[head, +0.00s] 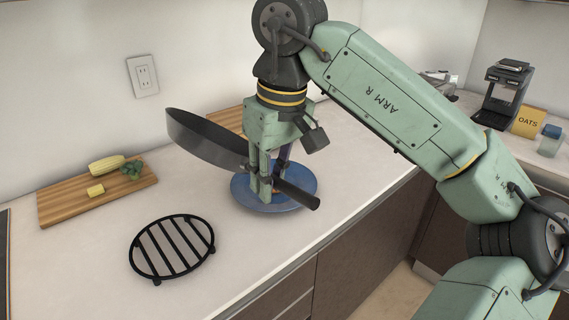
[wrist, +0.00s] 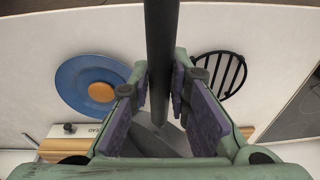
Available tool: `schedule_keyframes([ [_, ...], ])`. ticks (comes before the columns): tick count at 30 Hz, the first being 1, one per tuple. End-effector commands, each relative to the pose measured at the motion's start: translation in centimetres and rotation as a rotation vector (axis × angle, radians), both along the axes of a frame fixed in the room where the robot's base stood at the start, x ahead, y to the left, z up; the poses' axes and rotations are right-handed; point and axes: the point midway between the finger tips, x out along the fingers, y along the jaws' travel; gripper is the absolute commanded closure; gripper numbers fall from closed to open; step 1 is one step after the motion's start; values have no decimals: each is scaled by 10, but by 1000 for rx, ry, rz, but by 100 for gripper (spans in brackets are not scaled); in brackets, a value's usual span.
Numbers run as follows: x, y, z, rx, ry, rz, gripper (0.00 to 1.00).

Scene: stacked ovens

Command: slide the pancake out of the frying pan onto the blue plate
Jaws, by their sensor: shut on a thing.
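My gripper (head: 265,190) is shut on the handle (wrist: 162,55) of the dark frying pan (head: 205,142). The pan is tilted steeply, bowl raised at the left and handle sloping down to the right. The pan is held above the counter. The blue plate (head: 243,196) lies on the counter below and behind my gripper, which partly hides it; it also shows in the wrist view (wrist: 72,82). A round orange-brown pancake (wrist: 101,91) shows on the plate, a little off its middle. In the head view my gripper mostly hides it.
A black round trivet (head: 172,247) lies on the counter left of the plate. Another wooden board (head: 228,118) is behind the pan. Counter between trivet and plate is clear.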

Motion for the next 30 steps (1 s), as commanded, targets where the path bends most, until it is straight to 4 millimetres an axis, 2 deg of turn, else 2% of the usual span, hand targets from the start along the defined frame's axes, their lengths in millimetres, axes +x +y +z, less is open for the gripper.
schedule_keyframes([
  [6,-7,13,-26,-215,-124,0,100],
  [11,-10,19,-36,-321,-184,-1,100],
  [19,-12,23,-68,-588,-329,1,100],
  [21,-11,22,-47,-583,-329,-4,100],
  [30,-11,22,-32,-580,-326,-4,100],
])
